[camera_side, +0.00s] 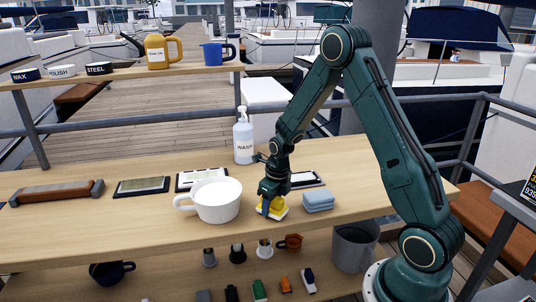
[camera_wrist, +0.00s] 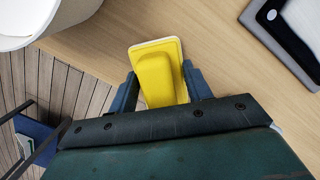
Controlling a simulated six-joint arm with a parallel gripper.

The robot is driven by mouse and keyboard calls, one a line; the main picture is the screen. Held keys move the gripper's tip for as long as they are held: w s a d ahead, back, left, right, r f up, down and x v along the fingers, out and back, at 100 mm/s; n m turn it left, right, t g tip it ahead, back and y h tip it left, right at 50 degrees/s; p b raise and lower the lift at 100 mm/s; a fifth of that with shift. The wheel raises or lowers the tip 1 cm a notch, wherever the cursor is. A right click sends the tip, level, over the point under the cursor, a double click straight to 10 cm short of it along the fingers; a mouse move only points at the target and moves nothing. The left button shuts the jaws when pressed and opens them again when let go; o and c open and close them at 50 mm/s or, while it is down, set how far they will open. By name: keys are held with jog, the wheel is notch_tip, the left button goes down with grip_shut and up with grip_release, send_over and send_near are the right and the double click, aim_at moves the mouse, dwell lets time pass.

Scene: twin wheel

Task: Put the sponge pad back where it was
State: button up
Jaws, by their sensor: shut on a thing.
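The sponge pad is a yellow block with a white layer (camera_side: 273,207), low at the front part of the wooden bench, between a large white cup and a folded blue cloth. My gripper (camera_side: 271,194) reaches down onto it from above. In the wrist view the yellow pad (camera_wrist: 158,73) lies between the two blue-grey fingers of my gripper (camera_wrist: 160,90), which are shut on its sides. The pad's near end is hidden by the gripper body. I cannot tell whether the pad touches the bench.
The white cup (camera_side: 217,201) stands close left of the pad, and the blue cloth (camera_side: 318,201) close right. Behind are a WASH pump bottle (camera_side: 243,138) and flat dark-framed plates (camera_side: 142,186). The bench's front edge is near. A lower shelf holds several small items.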

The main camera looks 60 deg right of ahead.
jog(key=shift+f, duration=0.3)
jog(key=o, duration=1.1)
jog(key=shift+c, duration=0.2)
jog(key=shift+o, duration=0.5)
jog(key=shift+o, duration=1.1)
jog(key=shift+r, duration=0.15)
notch_tip(320, 180, up, 13)
jog(key=s, duration=0.2)
jog(key=shift+r, duration=0.2)
